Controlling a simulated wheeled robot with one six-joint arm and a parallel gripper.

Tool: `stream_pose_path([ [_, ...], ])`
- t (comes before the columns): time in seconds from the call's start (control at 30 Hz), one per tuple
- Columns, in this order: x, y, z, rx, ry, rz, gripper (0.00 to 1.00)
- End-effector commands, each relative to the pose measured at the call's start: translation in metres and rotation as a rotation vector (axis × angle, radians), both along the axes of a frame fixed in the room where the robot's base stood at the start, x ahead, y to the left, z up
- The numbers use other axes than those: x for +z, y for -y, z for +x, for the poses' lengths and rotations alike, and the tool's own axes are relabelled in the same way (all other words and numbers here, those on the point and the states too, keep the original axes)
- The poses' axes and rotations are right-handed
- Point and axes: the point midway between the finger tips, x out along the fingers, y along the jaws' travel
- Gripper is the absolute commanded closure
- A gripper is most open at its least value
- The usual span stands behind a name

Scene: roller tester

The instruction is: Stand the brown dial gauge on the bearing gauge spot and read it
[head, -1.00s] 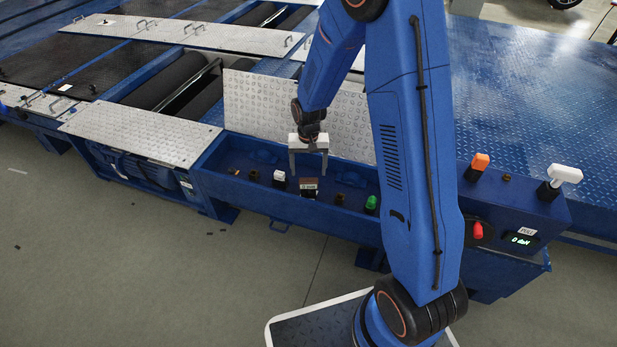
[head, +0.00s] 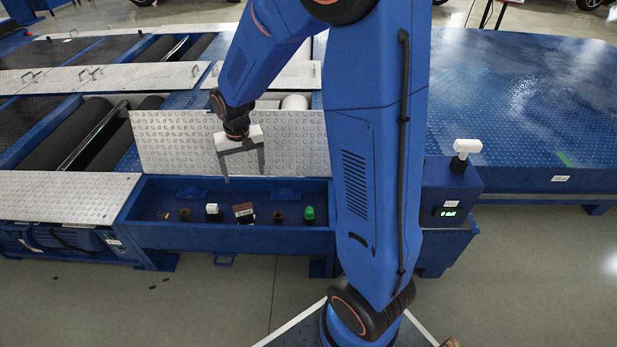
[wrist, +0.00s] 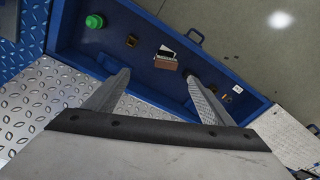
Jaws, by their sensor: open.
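A brown block with a pale label or face, which looks like the brown dial gauge (head: 243,212), sits in the blue trough (head: 285,240). It also shows in the wrist view (wrist: 165,63), beyond the gap between the fingers. My gripper (head: 244,177) is open and empty, raised above and behind the gauge in front of the tilted tread-plate lid. Its two fingers also show in the wrist view (wrist: 157,76), apart from the gauge. I cannot tell which place is the bearing gauge spot; the gauge's reading is too small to make out.
A white-topped piece (head: 212,209), small brown fittings (head: 279,215) and a green knob (head: 309,213) stand in the same trough. The tread-plate lid (head: 180,140) rises behind it. A box with a green display (head: 448,213) and a white-topped handle (head: 466,150) is at the right.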

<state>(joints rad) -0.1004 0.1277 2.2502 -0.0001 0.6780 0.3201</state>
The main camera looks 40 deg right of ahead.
Motion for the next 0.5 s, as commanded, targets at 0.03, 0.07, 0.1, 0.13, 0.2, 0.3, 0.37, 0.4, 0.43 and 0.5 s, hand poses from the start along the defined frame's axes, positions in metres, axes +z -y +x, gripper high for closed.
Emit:
stream_pose_path([
  [0.03, 0.016, 0.003, -0.009, 0.007, 0.019, 0.0, 0.24],
  [0.07, 0.023, 0.005, -0.014, 0.013, 0.027, 0.0, 0.24],
  [0.1, 0.033, 0.007, -0.022, 0.019, 0.036, 0.001, 0.24],
  [0.13, 0.04, 0.009, -0.028, 0.024, 0.044, 0.0, 0.24],
  [0.2, 0.056, 0.013, -0.041, 0.037, 0.062, -0.001, 0.24],
  [0.3, 0.077, 0.017, -0.062, 0.053, 0.088, -0.003, 0.24],
  [0.37, 0.088, 0.02, -0.075, 0.063, 0.102, -0.005, 0.24],
  [0.4, 0.095, 0.022, -0.084, 0.07, 0.112, -0.005, 0.24],
  [0.43, 0.101, 0.024, -0.09, 0.076, 0.121, -0.007, 0.24],
  [0.5, 0.112, 0.027, -0.106, 0.086, 0.138, -0.009, 0.24],
])
